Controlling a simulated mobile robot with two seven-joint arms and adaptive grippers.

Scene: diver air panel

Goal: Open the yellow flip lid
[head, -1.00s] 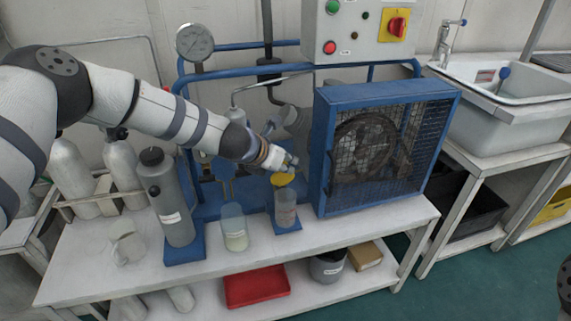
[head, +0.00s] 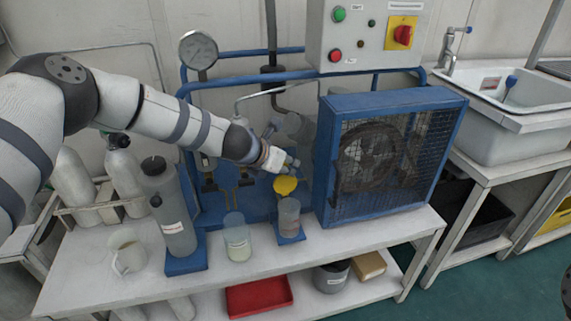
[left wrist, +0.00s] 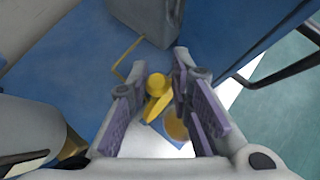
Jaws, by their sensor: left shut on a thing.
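The yellow flip lid (head: 285,186) stands tilted up above a clear cup (head: 289,217) on a small blue base, its round face turned towards the head camera. My left gripper (head: 291,168) is at the lid's upper edge, behind and above the cup. In the left wrist view, the gripper (left wrist: 163,78) is shut on a yellow part of the lid (left wrist: 157,86), which sits between its purple finger pads. The exact contact is hard to make out.
A blue caged fan (head: 385,160) stands close to the right of the cup. A second clear cup (head: 236,240) and a grey bottle (head: 171,215) stand to the left. A control box (head: 365,30) hangs above. The white bench's front edge (head: 340,249) is clear.

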